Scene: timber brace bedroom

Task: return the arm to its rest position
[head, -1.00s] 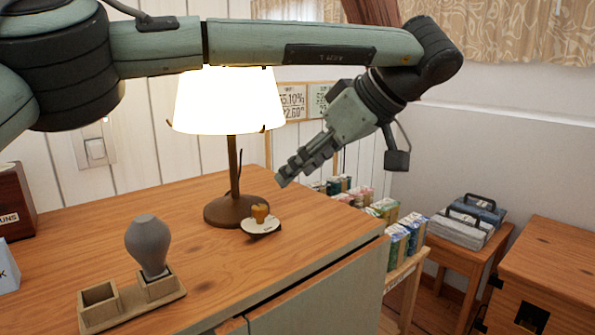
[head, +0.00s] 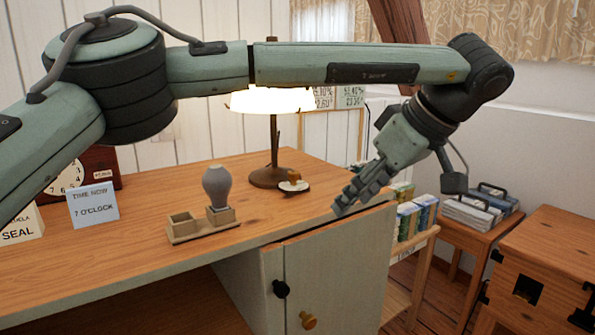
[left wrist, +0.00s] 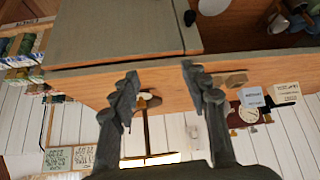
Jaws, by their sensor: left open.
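My left arm, pale green and black, stretches across the top of the head view from the left. Its elbow is bent at the right, and my left gripper (head: 345,205) hangs down and to the left near the wooden desk's right end. In the left wrist view the two dark fingers of the gripper (left wrist: 158,72) stand well apart with nothing held between them. The desk edge and a small dish show past the gap. The gripper appears clear of the desk (head: 130,262), though its exact height above it is hard to tell. My right gripper is out of sight.
On the desk stand a lit lamp (head: 275,142), a stamp (head: 217,187) in a wooden holder (head: 192,234), a small dish (head: 294,187), a "7 o'clock" sign (head: 93,205) and a clock (head: 68,180). A cabinet door (head: 335,265) is below. A wooden chest (head: 550,245) stands right.

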